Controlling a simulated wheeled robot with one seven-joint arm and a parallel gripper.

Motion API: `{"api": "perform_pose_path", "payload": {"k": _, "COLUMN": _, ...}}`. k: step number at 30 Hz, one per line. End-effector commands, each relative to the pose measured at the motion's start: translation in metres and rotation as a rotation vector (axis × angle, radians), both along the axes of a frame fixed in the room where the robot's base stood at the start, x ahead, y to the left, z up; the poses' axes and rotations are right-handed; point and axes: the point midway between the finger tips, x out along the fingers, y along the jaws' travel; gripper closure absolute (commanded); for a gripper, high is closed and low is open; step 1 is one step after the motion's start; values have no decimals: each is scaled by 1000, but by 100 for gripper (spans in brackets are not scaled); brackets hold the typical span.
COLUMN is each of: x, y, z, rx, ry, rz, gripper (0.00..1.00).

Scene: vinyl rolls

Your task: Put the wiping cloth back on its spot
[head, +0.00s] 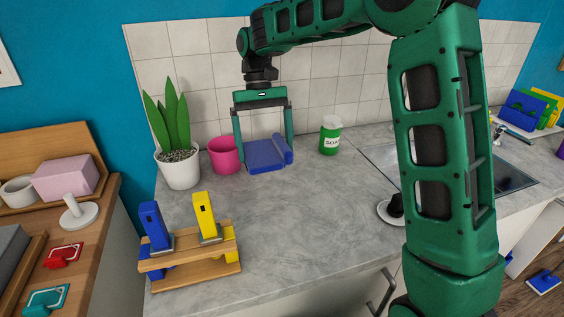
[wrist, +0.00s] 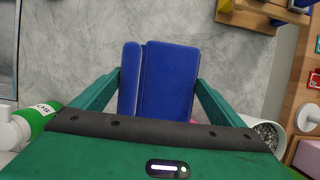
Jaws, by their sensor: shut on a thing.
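The wiping cloth appears to be the blue folded piece (head: 262,157) with a thicker rolled edge on its right in the head view, near the back of the grey counter. It also shows in the wrist view (wrist: 168,80), with the rolled edge on the left. My green gripper (head: 265,161) points down with its fingers set wide, one on each side of the blue cloth, and is shut on it. I cannot tell whether the cloth touches the counter or hangs just above it. I cannot make out a marked spot for it.
A pink pot (head: 224,158) stands just left of the cloth, beside a potted plant (head: 180,170). A green soap bottle (head: 330,138) is to the right, before the sink (head: 485,178). A wooden rack (head: 190,262) with blue and yellow tools stands front left. The counter's middle is clear.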

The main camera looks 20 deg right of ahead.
Motion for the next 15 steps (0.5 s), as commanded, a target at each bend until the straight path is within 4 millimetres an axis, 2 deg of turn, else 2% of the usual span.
{"api": "perform_pose_path", "payload": {"k": 9, "x": 43, "y": -52, "z": -39, "rx": -2, "ry": 3, "rz": -10, "gripper": 53}}
{"api": "perform_pose_path", "payload": {"k": 15, "x": 61, "y": -73, "z": -55, "rx": -1, "ry": 3, "rz": -9, "gripper": 53}}
